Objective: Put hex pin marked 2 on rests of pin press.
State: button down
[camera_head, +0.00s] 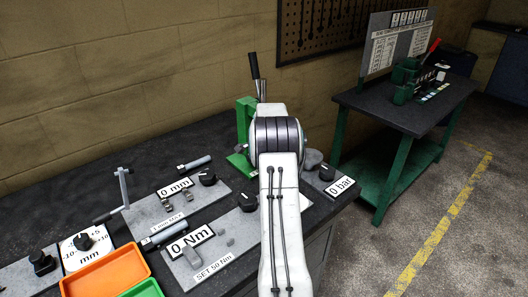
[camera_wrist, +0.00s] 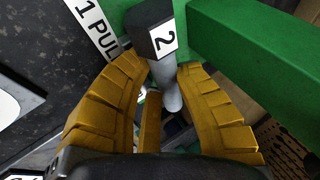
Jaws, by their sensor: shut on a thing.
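The hex pin marked 2 (camera_wrist: 167,40) has a dark hexagonal head with a white label and a smooth grey shank. In the wrist view it is between the yellow fingers of my gripper (camera_wrist: 164,72), which is shut on it. Green metalwork of the pin press (camera_wrist: 255,45) lies right beside and behind the pin. I cannot tell whether the pin touches the rests. In the head view the green press (camera_head: 243,118) stands at the bench's back, partly hidden by my arm; the gripper and pin are hidden there.
A black-handled lever (camera_head: 255,68) rises by the press. Panels with knobs, a 0 mm sign (camera_head: 175,188) and a 0 Nm sign (camera_head: 190,240) lie left of my arm. An orange tray (camera_head: 105,275) is at front left. A green trolley table (camera_head: 405,110) stands right, with clear floor.

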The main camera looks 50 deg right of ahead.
jog(key=shift+f+b, duration=0.35)
jog(key=shift+b, duration=0.1)
jog(key=shift+f, duration=0.2)
